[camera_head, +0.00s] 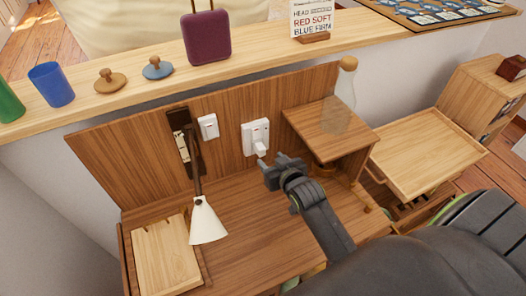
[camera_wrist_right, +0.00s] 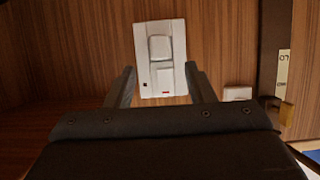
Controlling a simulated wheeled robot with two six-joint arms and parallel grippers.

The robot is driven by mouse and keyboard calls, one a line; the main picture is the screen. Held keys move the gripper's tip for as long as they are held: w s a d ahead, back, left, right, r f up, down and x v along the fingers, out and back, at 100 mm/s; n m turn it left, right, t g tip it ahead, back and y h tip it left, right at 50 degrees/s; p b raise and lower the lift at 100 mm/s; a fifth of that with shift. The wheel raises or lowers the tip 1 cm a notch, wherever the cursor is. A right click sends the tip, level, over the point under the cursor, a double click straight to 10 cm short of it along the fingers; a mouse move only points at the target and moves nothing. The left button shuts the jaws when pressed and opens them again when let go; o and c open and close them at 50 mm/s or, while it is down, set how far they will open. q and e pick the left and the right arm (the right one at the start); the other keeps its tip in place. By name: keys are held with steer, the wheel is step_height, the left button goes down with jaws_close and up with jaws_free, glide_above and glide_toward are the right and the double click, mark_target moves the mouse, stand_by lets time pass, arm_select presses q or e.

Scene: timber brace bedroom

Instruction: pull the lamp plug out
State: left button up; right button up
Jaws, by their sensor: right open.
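A white socket plate (camera_head: 249,134) is fixed to the wooden back panel, with a white plug (camera_head: 260,147) in its lower part. In the right wrist view the plate (camera_wrist_right: 179,38) is ahead, with the plug (camera_wrist_right: 159,47) as a raised white block on it. My right gripper (camera_head: 273,165) is open and empty, just in front of and slightly below the plug. In the right wrist view its fingers (camera_wrist_right: 160,72) stand apart on either side of the plate's width, short of the plug. My left gripper is not in view.
A white wall switch (camera_head: 208,127) sits left of the socket. A small wooden shelf (camera_head: 327,128) with a glass bottle (camera_head: 340,98) stands close on the right. A ledge (camera_head: 255,55) with a purple case (camera_head: 207,38) runs above. The desk top below the socket is mostly clear.

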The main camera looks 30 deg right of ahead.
mark_target(263, 152)
steer(key=x, duration=0.6)
steer(key=shift+w+f, duration=0.1)
steer(key=shift+w, duration=0.15)
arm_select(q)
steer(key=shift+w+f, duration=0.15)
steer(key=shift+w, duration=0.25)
arm_select(e)
steer(key=shift+w+f, duration=0.25)
steer(key=shift+w, duration=0.25)
steer(key=c, duration=1.1)
jaws_close()
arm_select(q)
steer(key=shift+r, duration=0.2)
arm_select(e)
steer(key=shift+s, duration=0.2)
